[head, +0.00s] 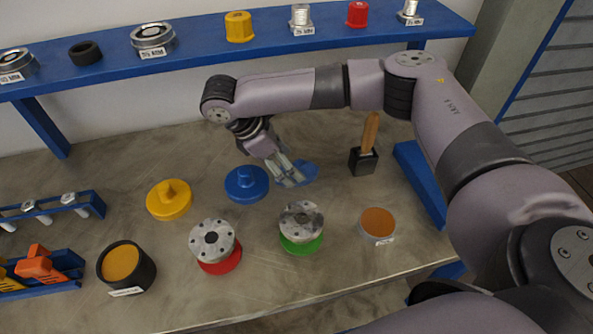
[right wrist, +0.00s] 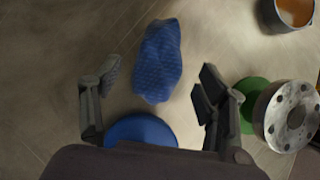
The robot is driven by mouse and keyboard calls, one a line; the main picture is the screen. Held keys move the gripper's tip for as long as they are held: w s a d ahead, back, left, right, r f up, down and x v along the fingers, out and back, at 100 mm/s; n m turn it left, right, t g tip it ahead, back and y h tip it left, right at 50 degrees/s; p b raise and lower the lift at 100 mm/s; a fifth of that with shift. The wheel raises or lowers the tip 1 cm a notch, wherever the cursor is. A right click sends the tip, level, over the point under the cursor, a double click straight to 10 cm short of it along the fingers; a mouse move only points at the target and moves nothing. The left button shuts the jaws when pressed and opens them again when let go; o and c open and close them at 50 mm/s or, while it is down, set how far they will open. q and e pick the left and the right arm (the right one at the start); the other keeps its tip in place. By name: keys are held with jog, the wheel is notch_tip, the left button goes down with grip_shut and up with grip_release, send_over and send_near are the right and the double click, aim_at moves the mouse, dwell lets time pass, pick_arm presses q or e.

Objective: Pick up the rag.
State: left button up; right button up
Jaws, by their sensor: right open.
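A blue rag (head: 304,171) lies crumpled on the workbench, partly hidden behind my right gripper in the head view. It also shows in the right wrist view (right wrist: 158,62), where its textured cloth lies ahead of and between my fingers. My right gripper (head: 291,178) is over the bench beside the rag, pointing down. In the right wrist view my right gripper (right wrist: 157,80) has its fingers spread wide, with nothing between the pads held. My left gripper is not in view.
A blue knobbed lid (head: 246,183) stands just left of my right gripper. A flanged vessel on a green base (head: 301,240), a mallet (head: 365,160) and an orange-topped tin (head: 377,225) are near. A yellow lid (head: 169,200) is further left. A blue shelf (head: 200,50) runs behind.

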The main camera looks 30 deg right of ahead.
jog(key=shift+x, duration=1.45)
jog(key=shift+c, duration=0.2)
jog(key=c, duration=1.2)
jog(key=shift+o, duration=0.2)
jog(key=shift+r, duration=0.1)
notch_tip(320, 180, up, 20)
jog(key=p, duration=0.2)
